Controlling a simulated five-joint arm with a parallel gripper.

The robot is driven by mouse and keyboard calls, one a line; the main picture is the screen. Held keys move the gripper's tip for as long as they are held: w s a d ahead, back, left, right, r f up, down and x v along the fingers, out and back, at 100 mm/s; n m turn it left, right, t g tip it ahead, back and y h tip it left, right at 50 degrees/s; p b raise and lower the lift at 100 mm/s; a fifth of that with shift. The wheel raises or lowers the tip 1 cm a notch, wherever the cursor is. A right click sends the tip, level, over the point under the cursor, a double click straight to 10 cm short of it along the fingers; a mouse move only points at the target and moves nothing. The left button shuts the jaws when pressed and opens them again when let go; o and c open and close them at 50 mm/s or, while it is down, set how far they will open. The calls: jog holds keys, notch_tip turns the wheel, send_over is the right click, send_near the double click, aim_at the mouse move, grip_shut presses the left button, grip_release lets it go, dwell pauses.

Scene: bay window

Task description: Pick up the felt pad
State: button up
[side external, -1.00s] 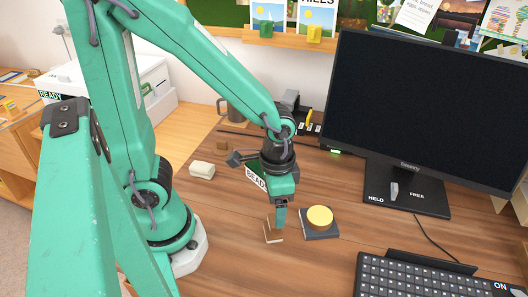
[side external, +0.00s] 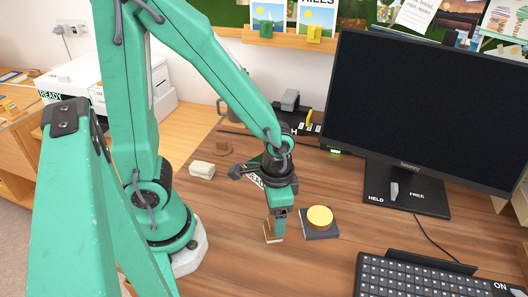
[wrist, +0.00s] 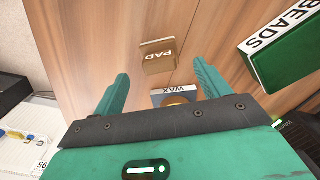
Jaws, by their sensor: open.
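The felt pad is a small brown block lettered PAD. In the wrist view the pad (wrist: 158,62) lies on the wood desk, centred between my fingers and just beyond their tips. My gripper (wrist: 162,78) is open, with a finger on each side and nothing held. In the side view my gripper (side external: 277,226) points down right over the pad (side external: 271,236), which is partly hidden by the fingers. I cannot tell from there whether they touch it.
A yellow disc on a dark square block (side external: 320,232) sits close right of my gripper. A green BEADS box (wrist: 285,60) stands nearby. The monitor (side external: 425,110) and keyboard (side external: 430,278) are on the right. Desk in front is clear.

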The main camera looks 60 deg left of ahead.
aim_at(268, 226)
jog(key=shift+f, duration=2.2)
jog(key=c, duration=1)
